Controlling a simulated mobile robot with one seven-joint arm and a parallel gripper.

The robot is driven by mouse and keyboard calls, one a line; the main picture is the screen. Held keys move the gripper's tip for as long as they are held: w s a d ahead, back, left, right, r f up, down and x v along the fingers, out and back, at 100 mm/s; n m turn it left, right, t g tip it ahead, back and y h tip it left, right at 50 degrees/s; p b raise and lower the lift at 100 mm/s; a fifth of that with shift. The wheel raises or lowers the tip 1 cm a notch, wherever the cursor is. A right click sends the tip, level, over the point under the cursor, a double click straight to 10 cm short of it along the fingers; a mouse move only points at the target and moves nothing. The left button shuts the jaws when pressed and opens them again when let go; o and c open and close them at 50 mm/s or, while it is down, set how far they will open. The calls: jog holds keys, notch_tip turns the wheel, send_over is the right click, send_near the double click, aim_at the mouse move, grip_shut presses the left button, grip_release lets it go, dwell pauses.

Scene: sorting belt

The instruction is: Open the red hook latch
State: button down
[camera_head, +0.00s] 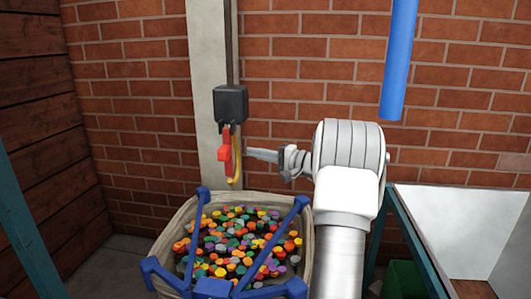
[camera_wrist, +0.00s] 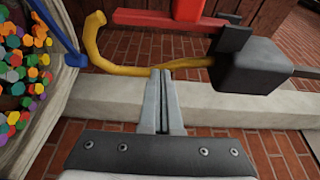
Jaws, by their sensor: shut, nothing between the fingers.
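The red latch (camera_head: 225,154) hangs below a black block (camera_head: 231,103) on a pale post. A yellow hook (camera_head: 237,172) hangs beside it, its lower end curved. In the wrist view the red latch (camera_wrist: 160,18) lies beyond the yellow hook (camera_wrist: 185,64), whose curled end is at upper left. The black block (camera_wrist: 260,66) is at right. My gripper (camera_head: 250,152) is just right of the latch, fingers pointing at it. In the wrist view my gripper (camera_wrist: 162,73) is shut and empty, its tips at the hook's shaft; I cannot tell whether they touch it.
A large sack (camera_head: 175,230) full of coloured caps, with blue straps (camera_head: 285,245), stands below the latch. A pale post (camera_head: 209,80) runs up the brick wall behind. A blue pipe (camera_head: 399,60) hangs at upper right. A white panel (camera_head: 460,225) stands at right.

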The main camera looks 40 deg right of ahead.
aim_at(225, 156)
jog(key=shift+w+a+p, duration=0.15)
jog(key=shift+w+a, duration=0.05)
jog(key=shift+a, duration=0.6)
jog(key=shift+w+a+p, duration=0.15)
jog(key=shift+w+a, duration=0.05)
jog(key=shift+a, duration=0.55)
jog(key=shift+w+a+p, duration=0.15)
jog(key=shift+w+a, duration=0.05)
jog(key=shift+a, duration=0.6)
